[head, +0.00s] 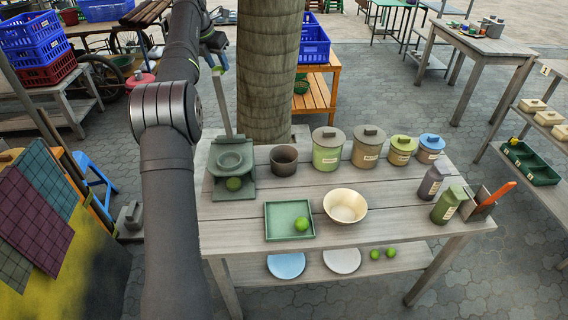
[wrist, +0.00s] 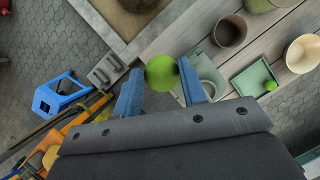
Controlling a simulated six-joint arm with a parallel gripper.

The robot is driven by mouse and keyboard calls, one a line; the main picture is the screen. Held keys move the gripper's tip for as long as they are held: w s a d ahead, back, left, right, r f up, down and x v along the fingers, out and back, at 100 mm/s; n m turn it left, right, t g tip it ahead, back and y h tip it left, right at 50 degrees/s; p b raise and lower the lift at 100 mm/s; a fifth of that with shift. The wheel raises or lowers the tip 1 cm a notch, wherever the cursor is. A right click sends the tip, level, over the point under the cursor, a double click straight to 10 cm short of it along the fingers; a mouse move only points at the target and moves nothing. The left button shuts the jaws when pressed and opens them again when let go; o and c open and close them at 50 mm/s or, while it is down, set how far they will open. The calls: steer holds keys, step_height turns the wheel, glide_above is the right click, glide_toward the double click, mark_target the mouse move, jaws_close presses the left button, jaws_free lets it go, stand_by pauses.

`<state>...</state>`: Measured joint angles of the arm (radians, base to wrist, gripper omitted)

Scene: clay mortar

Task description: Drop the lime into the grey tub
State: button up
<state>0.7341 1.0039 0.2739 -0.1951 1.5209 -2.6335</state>
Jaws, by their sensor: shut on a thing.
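My gripper (wrist: 161,80) is shut on a lime (wrist: 160,73), held between its two blue fingers in the wrist view. In the head view my gripper (head: 214,46) is high at the upper left, above the table's back left corner; the held lime is not clear there. A dark grey-brown tub (head: 284,160), the only greyish open pot, stands upright at the back of the table, right of the green press. It also shows in the wrist view (wrist: 229,32), up and right of the held lime. The tub's floor is partly hidden in shadow.
A green press (head: 233,190) with a tall lever stands left of the tub, a lime in it. A green tray (head: 280,232) with another lime, a cream bowl (head: 345,206) and several lidded jars (head: 327,150) share the table. A tree trunk (head: 267,80) rises behind.

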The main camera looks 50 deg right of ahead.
steer(key=d+r, duration=0.1)
steer(key=s+d+r+n, duration=0.1)
steer(key=shift+s+r, duration=0.15)
steer(key=shift+r, duration=0.2)
steer(key=s+d+f+m, duration=0.1)
steer(key=s+d+f, duration=0.2)
steer(key=s+f, duration=0.3)
steer(key=s+d+f, duration=0.3)
steer(key=s+f, duration=0.3)
steer(key=f, duration=0.9)
steer(key=s+d+f+m, duration=0.1)
steer(key=s+d+f, duration=0.2)
steer(key=f, duration=0.8)
steer(key=shift+s+f+m+g, duration=0.3)
steer(key=shift+s+f, duration=0.05)
steer(key=shift+s, duration=1.05)
steer(key=o, duration=1.1)
